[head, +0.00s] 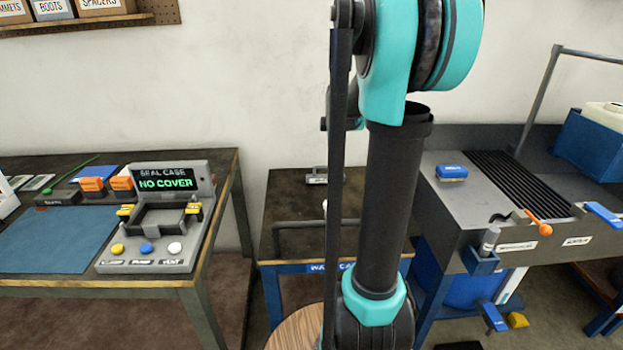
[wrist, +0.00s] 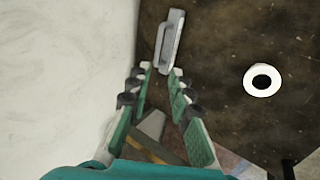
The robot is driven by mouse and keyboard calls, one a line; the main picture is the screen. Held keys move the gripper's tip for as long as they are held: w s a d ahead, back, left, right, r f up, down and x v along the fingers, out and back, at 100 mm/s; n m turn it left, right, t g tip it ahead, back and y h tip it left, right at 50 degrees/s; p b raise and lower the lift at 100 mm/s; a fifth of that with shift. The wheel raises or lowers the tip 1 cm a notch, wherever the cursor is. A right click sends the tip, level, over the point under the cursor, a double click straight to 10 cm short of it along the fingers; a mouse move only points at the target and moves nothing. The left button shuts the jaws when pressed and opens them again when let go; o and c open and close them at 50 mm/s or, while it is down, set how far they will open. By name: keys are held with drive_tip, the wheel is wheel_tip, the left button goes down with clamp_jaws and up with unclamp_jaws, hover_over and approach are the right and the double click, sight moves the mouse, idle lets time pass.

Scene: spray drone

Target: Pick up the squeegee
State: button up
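A grey bar with a raised loop handle lies on the dark middle table and looks like the squeegee (head: 317,178), though I cannot be sure of its identity. In the wrist view this grey piece (wrist: 170,42) lies tilted just beyond the fingertips, close to the pale wall. My gripper (wrist: 161,70) points toward it with its two green-padded fingers apart. No object is clearly held between them, and the piece looks clear of the fingertips. In the head view my gripper is not visible, and my arm covers part of the middle table.
A white round item with a black centre (wrist: 262,80) stands on the table, right of my fingers. A rail (head: 300,224) crosses the table's near side. The left bench holds a seal-case station (head: 155,225). The right bench holds a blue brush (head: 452,172) and an orange-handled tool (head: 538,221).

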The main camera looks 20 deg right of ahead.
sight(327, 167)
drive_tip(key=x, duration=1.7)
drive_tip(key=shift+w, duration=0.35)
clamp_jaws()
